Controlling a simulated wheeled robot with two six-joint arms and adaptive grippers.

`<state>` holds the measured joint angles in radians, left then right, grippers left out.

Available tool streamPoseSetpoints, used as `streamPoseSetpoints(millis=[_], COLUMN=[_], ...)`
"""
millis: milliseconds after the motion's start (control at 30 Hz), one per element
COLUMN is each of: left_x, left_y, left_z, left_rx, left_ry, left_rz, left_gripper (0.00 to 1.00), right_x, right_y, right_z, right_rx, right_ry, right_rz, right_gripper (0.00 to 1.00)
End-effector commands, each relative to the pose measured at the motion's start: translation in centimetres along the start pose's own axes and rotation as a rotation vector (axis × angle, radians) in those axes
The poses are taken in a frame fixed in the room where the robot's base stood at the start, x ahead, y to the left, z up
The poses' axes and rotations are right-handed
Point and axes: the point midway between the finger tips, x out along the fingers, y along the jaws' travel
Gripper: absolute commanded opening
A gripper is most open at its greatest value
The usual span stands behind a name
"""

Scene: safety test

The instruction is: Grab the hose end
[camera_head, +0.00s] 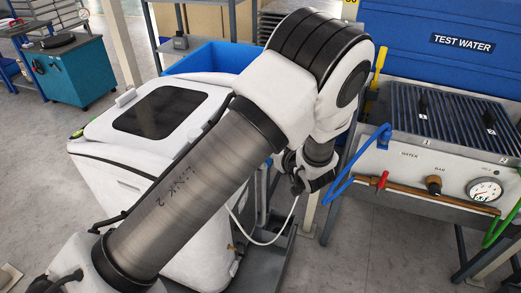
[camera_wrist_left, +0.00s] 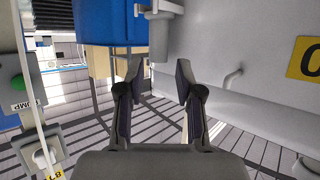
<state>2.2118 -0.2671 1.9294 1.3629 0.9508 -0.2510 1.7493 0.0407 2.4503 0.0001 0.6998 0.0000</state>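A thin white hose (camera_head: 272,238) loops below my left wrist in the head view, from the white machine up toward the wrist. I cannot tell where its end is. A blue hose or pipe (camera_head: 345,186) hangs from a blue fitting at the test panel, to the right of my wrist. My left arm comes in from the lower left and bends down at the elbow; its gripper is mostly hidden in the head view. In the left wrist view my left gripper (camera_wrist_left: 160,85) is open, with nothing between its fingers. My right gripper is not in view.
The white machine (camera_head: 155,110) is at the left. In the wrist view a white wall with a handle (camera_wrist_left: 233,78) is at the right.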

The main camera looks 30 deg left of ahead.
Motion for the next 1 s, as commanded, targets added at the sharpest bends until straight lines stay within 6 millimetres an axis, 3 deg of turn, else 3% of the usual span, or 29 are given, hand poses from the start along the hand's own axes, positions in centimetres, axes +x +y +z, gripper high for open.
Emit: streamPoseSetpoints(millis=[433,700,733,800,1000], left_x=[6.7,7.5,7.5,7.5,7.5], left_y=[-0.1,0.0,0.0,0.0,0.0], left_z=[-0.4,-0.3,-0.3,-0.3,-0.3], left_rx=[-0.020,-0.015,-0.015,-0.015,-0.015], left_ry=[0.001,0.003,0.003,0.002,0.002], left_rz=[-0.016,-0.013,-0.013,-0.013,-0.013], left_gripper=[0.35,0.35,0.28,0.04,0.00], right_x=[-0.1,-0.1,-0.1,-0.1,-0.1], right_y=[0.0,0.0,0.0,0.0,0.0], right_z=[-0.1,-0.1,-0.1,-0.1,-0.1], right_rx=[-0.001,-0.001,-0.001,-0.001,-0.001], right_ry=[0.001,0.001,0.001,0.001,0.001], right_rz=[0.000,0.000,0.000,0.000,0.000], right_gripper=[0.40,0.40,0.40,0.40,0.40])
